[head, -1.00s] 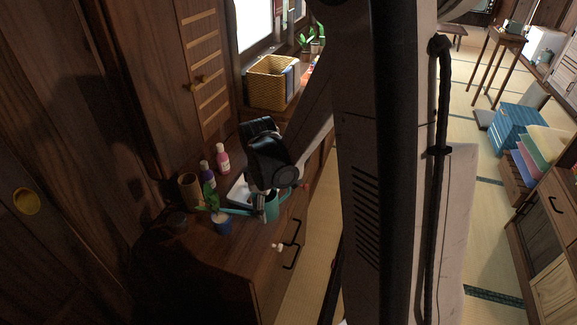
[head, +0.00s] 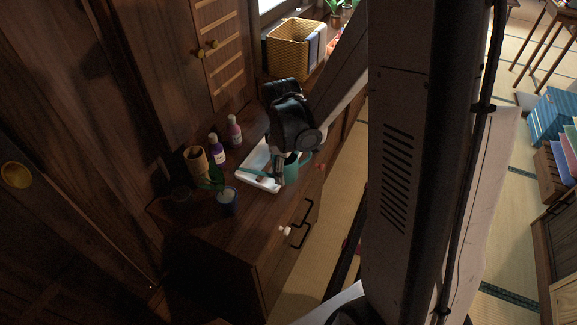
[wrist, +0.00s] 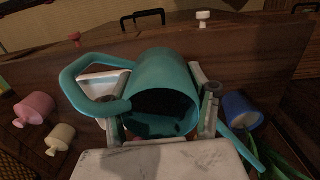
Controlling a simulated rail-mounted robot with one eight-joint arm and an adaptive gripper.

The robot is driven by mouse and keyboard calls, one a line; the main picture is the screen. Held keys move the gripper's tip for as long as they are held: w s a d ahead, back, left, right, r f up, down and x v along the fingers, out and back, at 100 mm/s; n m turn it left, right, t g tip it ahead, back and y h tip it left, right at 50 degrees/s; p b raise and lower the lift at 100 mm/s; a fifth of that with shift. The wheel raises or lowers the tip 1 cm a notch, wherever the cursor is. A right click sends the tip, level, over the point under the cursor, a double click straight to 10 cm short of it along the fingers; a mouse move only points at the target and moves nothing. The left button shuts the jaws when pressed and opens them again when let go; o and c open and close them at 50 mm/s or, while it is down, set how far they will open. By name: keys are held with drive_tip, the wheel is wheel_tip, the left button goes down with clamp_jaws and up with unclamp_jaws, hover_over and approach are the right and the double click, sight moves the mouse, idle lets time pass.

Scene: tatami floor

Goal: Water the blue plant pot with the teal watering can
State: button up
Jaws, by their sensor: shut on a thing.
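The teal watering can (head: 292,174) is in my gripper (head: 279,166), whose fingers are shut on both sides of its body. In the wrist view the can (wrist: 162,75) has its open mouth facing the camera, its loop handle to the left and its spout to the lower right. In the head view the spout points left over the white tray; I cannot tell whether the can touches anything below. The blue plant pot (head: 228,206) stands upright on the cabinet, left of the can and apart from it. It also shows in the wrist view (wrist: 242,111), near the spout, beside green leaves.
A white tray (head: 249,178) lies beside the can. A wicker basket (head: 290,48) is farther back. The cabinet top in front is clear.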

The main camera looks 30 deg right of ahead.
drive_tip(key=shift+a+f+h+b, duration=0.45)
drive_tip(key=shift+a+f, duration=0.4)
drive_tip(key=shift+a, duration=0.15)
drive_tip(key=shift+a+f+h, duration=0.25)
drive_tip(key=shift+h, duration=0.3)
drive_tip(key=shift+d+r+h, duration=0.2)
drive_tip(key=shift+r+h, duration=0.25)
drive_tip(key=shift+h, duration=0.05)
drive_tip(key=shift+r, duration=0.1)
drive_tip(key=shift+r+h, duration=0.2)
drive_tip(key=shift+h, duration=0.1)
drive_tip(key=shift+d+r+h+b, duration=0.1)
drive_tip(key=shift+r+h+b, duration=0.25)
drive_tip(key=shift+r+h, duration=1.15)
drive_tip(key=shift+r, duration=0.1)
